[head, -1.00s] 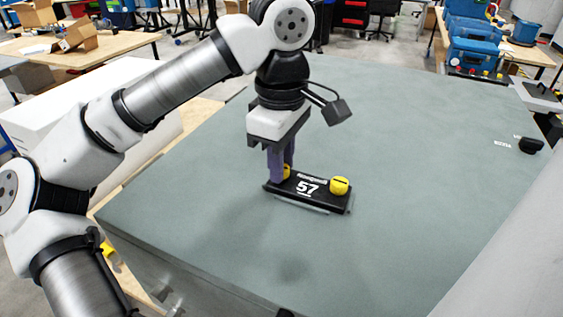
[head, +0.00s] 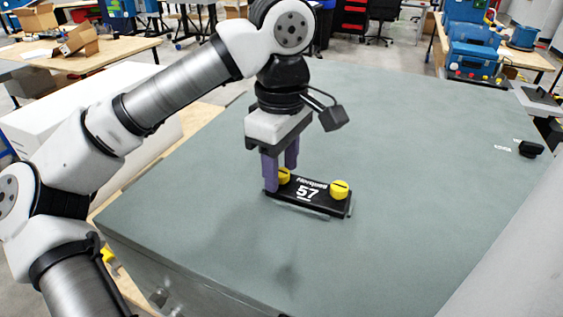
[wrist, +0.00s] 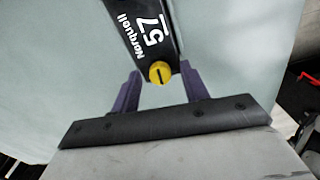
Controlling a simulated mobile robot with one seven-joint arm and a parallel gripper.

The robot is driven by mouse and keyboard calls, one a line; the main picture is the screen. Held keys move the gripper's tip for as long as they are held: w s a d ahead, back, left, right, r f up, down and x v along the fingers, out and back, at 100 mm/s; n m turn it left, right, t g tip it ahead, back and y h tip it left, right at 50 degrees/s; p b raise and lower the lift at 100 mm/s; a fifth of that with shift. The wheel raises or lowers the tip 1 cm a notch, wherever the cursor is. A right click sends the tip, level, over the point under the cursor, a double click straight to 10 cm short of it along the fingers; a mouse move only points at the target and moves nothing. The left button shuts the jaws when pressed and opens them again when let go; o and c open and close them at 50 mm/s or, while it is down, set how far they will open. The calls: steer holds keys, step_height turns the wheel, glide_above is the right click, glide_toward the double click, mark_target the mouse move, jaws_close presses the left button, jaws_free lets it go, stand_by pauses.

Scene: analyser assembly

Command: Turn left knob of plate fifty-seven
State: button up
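A black plate (head: 322,203) marked 57 lies on the grey-green table, with a yellow knob at each end. The right knob (head: 340,189) is in full view in the head view. The left knob (head: 285,174) is partly hidden there by a purple finger. My gripper (head: 281,174) points down over the left end, with its fingers spread. In the wrist view, the left knob (wrist: 160,73) shows a dark slot and sits between the fingertips of my gripper (wrist: 160,76). A gap shows on each side of it. The right knob is out of the wrist view.
The table top (head: 420,150) around the plate is clear. A small black object (head: 531,149) lies at the right edge. Blue cases (head: 473,58) stand on a bench farther back.

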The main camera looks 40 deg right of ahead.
mark_target(282, 171)
step_height(282, 171, up, 14)
steer(key=shift+p, duration=0.3)
stand_by(0.3)
steer(key=shift+f, duration=0.15)
stand_by(0.4)
